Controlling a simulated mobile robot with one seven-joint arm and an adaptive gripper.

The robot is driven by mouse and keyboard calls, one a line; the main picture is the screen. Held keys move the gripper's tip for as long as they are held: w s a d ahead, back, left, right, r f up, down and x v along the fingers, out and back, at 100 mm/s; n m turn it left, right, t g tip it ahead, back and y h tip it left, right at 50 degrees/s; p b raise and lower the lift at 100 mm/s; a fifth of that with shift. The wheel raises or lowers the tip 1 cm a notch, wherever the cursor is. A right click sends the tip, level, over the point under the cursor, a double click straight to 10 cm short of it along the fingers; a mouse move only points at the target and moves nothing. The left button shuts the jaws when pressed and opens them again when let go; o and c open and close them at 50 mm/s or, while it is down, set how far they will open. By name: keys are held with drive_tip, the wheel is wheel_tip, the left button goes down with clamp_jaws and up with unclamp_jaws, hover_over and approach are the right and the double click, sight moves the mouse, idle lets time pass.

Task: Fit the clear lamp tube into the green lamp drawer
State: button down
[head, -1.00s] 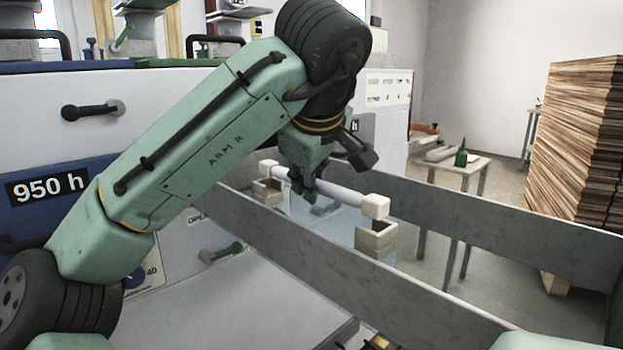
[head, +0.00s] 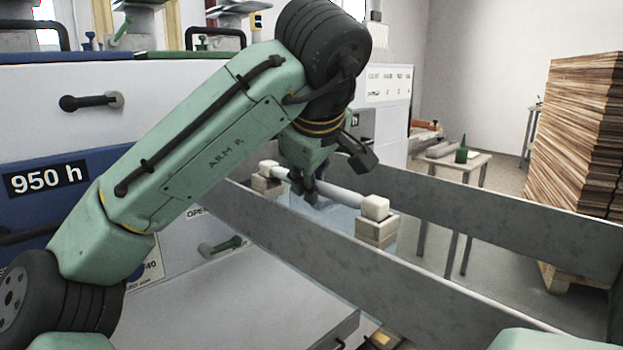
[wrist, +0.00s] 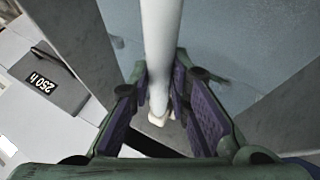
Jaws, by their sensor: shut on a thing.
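The lamp tube (head: 342,192) is a whitish rod with cream end caps. My gripper (head: 312,190) is shut on its middle from above; in the wrist view the tube (wrist: 162,40) runs between the purple-padded fingers (wrist: 160,95). The near cap (head: 375,207) is down at a beige holder block (head: 377,231), and the far cap (head: 268,164) is at another holder (head: 264,185). Whether both caps are fully seated I cannot tell. The holders stand between two grey rails, above a pale blue surface. The green of the drawer does not show clearly.
The near grey rail (head: 330,258) and far grey rail (head: 490,212) flank the tube closely. The white machine with a blue "950 h" drawer (head: 70,200) stands left. A small table with a green bottle (head: 461,155) and a wood stack (head: 575,130) are beyond.

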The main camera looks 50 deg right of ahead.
drive_tip(key=shift+f+b, duration=0.6)
drive_tip(key=shift+f, duration=0.3)
drive_tip(key=c, duration=1.4)
unclamp_jaws()
drive_tip(key=v, duration=0.7)
drive_tip(key=shift+s+a+r, duration=0.1)
drive_tip(key=shift+s+r, duration=0.05)
drive_tip(key=shift+r, duration=0.1)
